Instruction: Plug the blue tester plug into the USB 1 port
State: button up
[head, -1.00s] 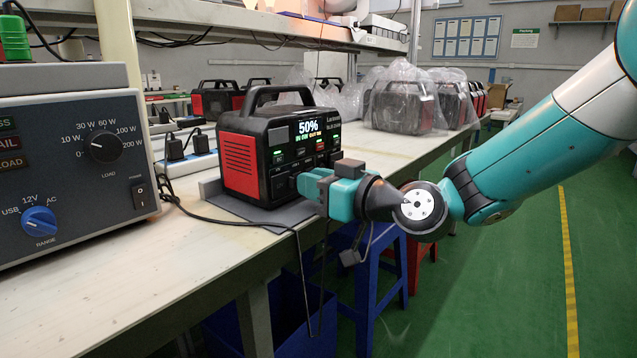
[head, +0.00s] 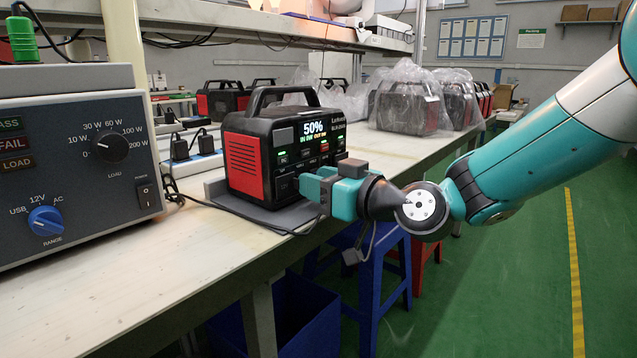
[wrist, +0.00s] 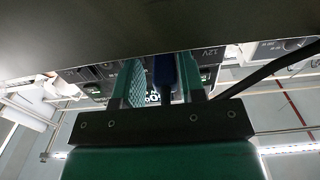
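The black and red power station (head: 243,165) stands on the bench, its lit display reading 50%. My gripper (head: 312,188) is at the lower part of its front panel and covers some of the ports. In the wrist view, the blue plug (wrist: 164,72) lies between the two fingers of my gripper (wrist: 163,80). A gap shows between the left finger and the plug, so the fingers look open around it. The plug's tip and the USB 1 port are hidden, so I cannot tell how far in it sits.
A grey tester (head: 75,165) with knobs stands at the left. Its black cable (head: 240,215) runs along the bench to my gripper. A white power strip (head: 190,163) with black adapters is behind. Bagged stations (head: 408,108) stand farther back. A blue stool (head: 385,265) is below the bench edge.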

jog(key=shift+o, duration=0.2)
jog(key=shift+s+a, duration=0.2)
jog(key=shift+a, duration=0.05)
jog(key=shift+d, duration=0.1)
jog(key=b+v, duration=0.3)
jog(key=v, duration=1.4)
jog(key=shift+d, duration=0.2)
jog(key=shift+f, duration=0.1)
